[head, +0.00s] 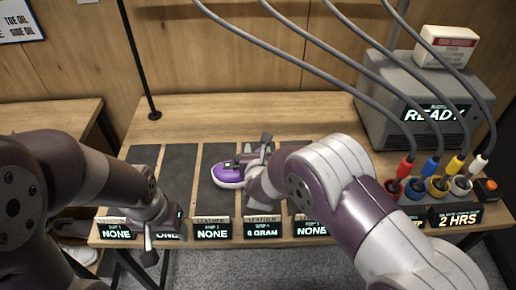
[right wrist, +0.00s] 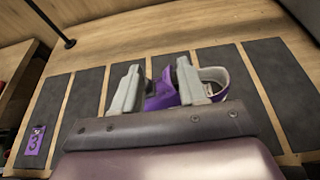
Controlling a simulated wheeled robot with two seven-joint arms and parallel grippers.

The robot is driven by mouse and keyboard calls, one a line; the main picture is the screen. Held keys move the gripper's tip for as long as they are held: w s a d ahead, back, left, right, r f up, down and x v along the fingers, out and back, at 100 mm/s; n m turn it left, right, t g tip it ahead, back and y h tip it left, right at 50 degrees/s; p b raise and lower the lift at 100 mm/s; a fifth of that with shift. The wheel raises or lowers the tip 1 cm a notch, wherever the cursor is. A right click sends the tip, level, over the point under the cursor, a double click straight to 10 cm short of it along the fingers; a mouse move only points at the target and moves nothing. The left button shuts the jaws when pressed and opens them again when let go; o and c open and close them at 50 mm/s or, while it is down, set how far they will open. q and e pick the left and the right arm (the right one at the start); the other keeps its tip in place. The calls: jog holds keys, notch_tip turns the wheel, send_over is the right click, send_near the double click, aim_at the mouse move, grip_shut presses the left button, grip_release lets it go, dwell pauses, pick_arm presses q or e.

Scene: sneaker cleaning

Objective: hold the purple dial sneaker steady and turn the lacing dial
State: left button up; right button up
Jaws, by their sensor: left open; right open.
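The purple sneaker (head: 227,178) with a white sole lies on a dark mat strip in the middle of the bench. My right gripper (head: 250,157) is open close above the sneaker and partly covers it. In the right wrist view the sneaker (right wrist: 162,94) shows between and behind the two open fingers (right wrist: 159,68), with its pale-lined collar to the right. I cannot tell whether the fingers touch it. The lacing dial cannot be made out. My left gripper (head: 164,232) is open and empty at the bench's front edge, left of the sneaker.
Dark mat strips (head: 178,165) run across the wooden bench (head: 240,107), with label displays (head: 212,233) along its front edge. A grey machine (head: 385,105) with cables to coloured plugs stands at the right. A purple tag marked 3 (right wrist: 35,141) lies on the left strip.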

notch_tip(320, 180, down, 8)
jog(key=x, duration=0.5)
jog(key=r+x, duration=0.1)
jog(key=x, duration=0.1)
jog(key=shift+w+d+f, duration=0.15)
jog(key=shift+w, duration=0.25)
grip_shut()
jog(key=shift+o, duration=1.5)
grip_release()
